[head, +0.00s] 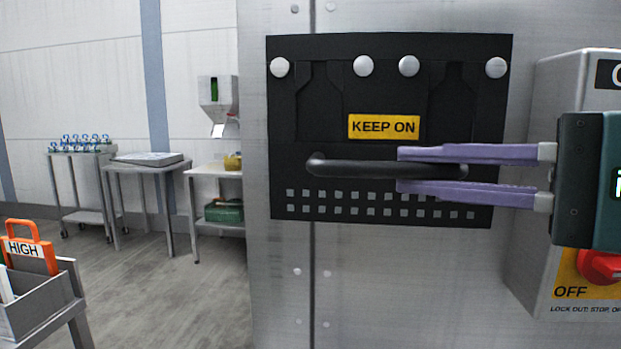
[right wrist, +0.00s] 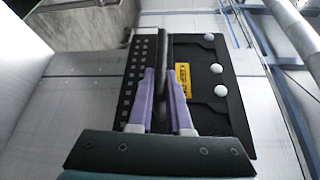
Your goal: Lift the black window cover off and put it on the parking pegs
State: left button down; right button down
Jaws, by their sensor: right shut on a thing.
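The black window cover (head: 460,130) is a flat dark plate upright against the grey metal wall, with a yellow KEEP ON label (head: 384,127), a dark bar handle (head: 345,168) and rows of small square holes. Several round silver peg heads (head: 363,66) show along its upper part. My right gripper (head: 400,170) comes in from the right, its purple fingers shut on the handle, one above and one below. The right wrist view also shows the cover (right wrist: 215,125) with the handle between the fingers. What lies behind the cover is hidden. My left gripper is not in view.
A grey switch box (head: 540,200) with a red knob (head: 600,266) stands close right of the cover. At the left are a grey bin (head: 40,305) with an orange HIGH tag (head: 30,248) and several side tables (head: 145,170). Open floor (head: 170,290) lies between.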

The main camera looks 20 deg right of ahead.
jog(key=shift+w+d+b, duration=0.45)
jog(key=shift+w+d, duration=0.05)
jog(key=shift+w, duration=0.3)
jog(key=shift+w+d+b, duration=0.45)
jog(key=shift+w+d, duration=0.05)
jog(key=shift+w, duration=0.3)
jog(key=shift+w+d+b, duration=0.45)
jog(key=shift+w+d, duration=0.05)
jog(key=shift+w, duration=0.3)
jog(key=shift+r, duration=0.1)
jog(key=shift+b, duration=0.4)
jog(key=shift+b, duration=0.3)
jog(key=shift+w, duration=0.1)
